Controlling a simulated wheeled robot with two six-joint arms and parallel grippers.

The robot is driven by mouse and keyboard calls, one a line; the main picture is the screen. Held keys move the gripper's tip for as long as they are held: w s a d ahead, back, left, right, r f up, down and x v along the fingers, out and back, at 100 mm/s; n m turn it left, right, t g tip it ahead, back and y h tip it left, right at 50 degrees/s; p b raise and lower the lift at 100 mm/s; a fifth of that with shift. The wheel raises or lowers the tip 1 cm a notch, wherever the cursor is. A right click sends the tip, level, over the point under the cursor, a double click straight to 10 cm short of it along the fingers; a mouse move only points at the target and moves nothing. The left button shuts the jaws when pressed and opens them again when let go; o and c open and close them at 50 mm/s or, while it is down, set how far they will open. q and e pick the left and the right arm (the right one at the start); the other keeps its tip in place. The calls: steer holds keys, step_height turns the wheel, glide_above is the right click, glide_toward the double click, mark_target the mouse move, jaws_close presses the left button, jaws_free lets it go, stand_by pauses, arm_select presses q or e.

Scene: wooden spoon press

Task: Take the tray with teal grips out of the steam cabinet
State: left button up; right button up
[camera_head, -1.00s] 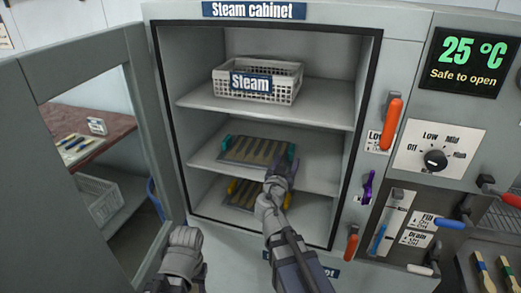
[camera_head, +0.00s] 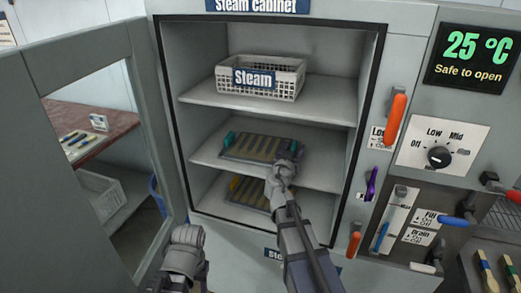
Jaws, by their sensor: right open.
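The steam cabinet (camera_head: 183,150) stands open in front of me. The tray with teal grips (camera_head: 257,147) lies on its middle shelf, with several slats in it. Its left teal grip (camera_head: 229,139) shows. My right gripper (camera_head: 288,157) is open at the tray's right end and covers most of the right grip. I cannot tell whether its fingers are around that grip. My left arm's wrist (camera_head: 185,255) shows low in front of the cabinet, but its fingers are not visible.
A tray with yellow grips (camera_head: 247,192) lies on the bottom shelf, partly behind my right arm. A white basket labelled Steam (camera_head: 287,82) stands on the top shelf. The open glazed door (camera_head: 60,200) is at left. Coloured levers (camera_head: 396,118) line the right side.

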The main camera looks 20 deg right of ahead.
steer(key=shift+w, duration=0.1)
steer(key=shift+c, duration=0.3)
jaws_close()
stand_by(1.0)
